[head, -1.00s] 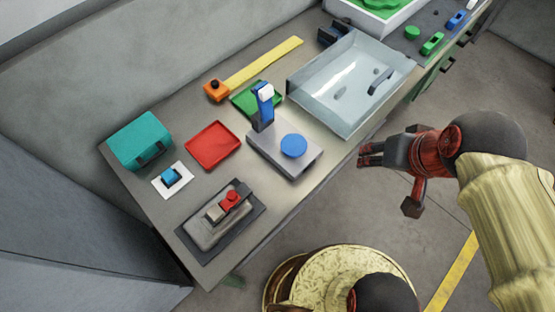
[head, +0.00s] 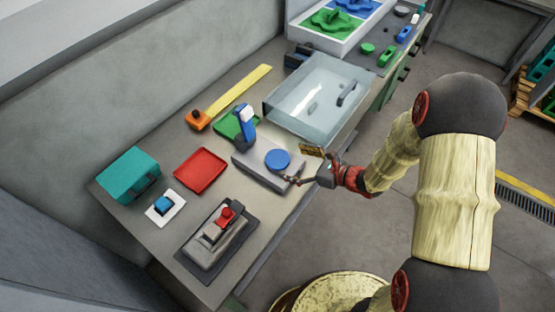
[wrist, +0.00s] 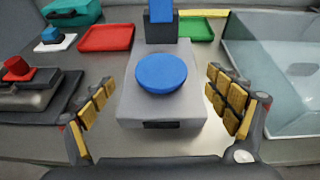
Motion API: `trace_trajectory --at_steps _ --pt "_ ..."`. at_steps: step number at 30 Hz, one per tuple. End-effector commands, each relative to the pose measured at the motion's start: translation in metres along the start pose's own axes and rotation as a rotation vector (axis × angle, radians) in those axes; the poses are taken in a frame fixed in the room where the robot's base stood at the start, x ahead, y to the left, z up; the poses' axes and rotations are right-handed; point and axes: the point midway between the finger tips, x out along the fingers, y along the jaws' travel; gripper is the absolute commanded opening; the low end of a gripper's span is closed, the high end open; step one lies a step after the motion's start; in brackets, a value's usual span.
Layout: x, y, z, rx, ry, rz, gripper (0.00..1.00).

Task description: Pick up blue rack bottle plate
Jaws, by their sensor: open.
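The blue round plate (head: 278,159) sits on a grey base with a blue upright post (head: 245,125) behind it. In the wrist view the blue disc (wrist: 161,73) lies on top of the grey block (wrist: 145,107), straight ahead and centred between the fingers. My gripper (head: 302,166) is open at the front edge of that base. In the wrist view its yellow-padded fingers (wrist: 164,104) stand wide apart, one on each side of the block, with nothing between the pads but the view of the block and disc. The post's top is cut off in the wrist view.
A clear bin (head: 310,97) stands to the right of the base. A yellow strip (head: 241,93) lies behind.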

Motion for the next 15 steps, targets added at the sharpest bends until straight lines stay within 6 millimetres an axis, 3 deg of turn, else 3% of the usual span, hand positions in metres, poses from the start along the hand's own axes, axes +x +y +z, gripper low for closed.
trace_trajectory --at_steps 15 --pt "0.058 0.0 -0.01 0.014 0.0 -0.007 0.89"
